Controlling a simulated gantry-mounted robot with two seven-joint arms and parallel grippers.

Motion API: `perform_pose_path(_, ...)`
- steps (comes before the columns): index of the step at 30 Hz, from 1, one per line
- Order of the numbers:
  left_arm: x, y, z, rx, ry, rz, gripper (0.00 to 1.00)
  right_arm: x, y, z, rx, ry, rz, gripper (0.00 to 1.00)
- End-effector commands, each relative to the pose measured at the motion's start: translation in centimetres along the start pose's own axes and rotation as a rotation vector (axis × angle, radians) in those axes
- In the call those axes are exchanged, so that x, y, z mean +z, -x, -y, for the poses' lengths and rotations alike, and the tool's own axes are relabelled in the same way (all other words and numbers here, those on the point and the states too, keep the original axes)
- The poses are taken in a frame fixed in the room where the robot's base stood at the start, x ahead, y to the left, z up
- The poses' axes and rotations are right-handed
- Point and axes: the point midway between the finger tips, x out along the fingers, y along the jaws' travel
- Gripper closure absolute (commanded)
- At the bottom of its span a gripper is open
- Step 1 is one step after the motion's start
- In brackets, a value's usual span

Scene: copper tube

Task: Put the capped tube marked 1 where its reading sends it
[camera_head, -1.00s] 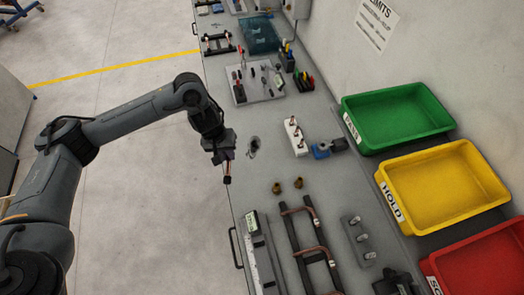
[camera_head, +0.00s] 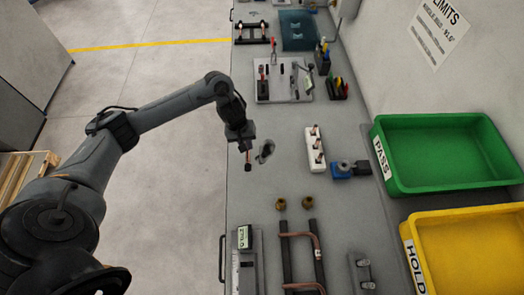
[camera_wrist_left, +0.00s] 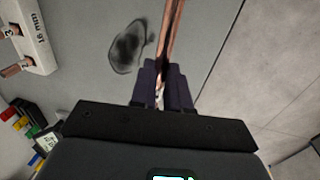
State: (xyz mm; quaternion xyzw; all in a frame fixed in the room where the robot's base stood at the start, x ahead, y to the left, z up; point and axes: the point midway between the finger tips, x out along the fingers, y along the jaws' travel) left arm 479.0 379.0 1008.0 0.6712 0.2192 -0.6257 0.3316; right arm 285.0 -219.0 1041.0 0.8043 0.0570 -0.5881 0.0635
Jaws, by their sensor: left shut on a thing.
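My left gripper (camera_head: 242,138) is shut on a copper tube (camera_head: 247,157) and holds it hanging down near the bench's left edge. The tube's lower end is dark, like a cap; I cannot read a number on it. In the left wrist view the tube (camera_wrist_left: 167,35) stands out between the gripper's fingers (camera_wrist_left: 163,92). A green PASS bin (camera_head: 391,174) and a yellow HOLD bin (camera_head: 415,245) stand at the right. A gauge (camera_head: 244,238) with a lit display lies at the front; its digits are too small to read. My right gripper is not in view.
A white rack (camera_head: 310,137) holds several short tubes; a blue vice-like tool (camera_head: 341,171) sits beside it. Two brass fittings (camera_head: 281,204) and a black rack with bent copper tubes (camera_head: 286,260) lie nearer. A tool board (camera_head: 284,97) is behind. A LIMITS sign (camera_head: 440,28) hangs on the wall.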

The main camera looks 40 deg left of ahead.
Motion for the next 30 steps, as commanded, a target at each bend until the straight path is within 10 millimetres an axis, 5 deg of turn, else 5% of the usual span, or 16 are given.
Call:
perform_pose_path(9, -0.3, -3.6, -4.2, 0.001, 0.0, 0.0, 1.0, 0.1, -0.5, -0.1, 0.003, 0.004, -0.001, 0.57)
perform_pose_path(30, -0.4, -7.9, -3.9, 0.0, 0.0, 0.0, 1.0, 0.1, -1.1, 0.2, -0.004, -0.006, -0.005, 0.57)
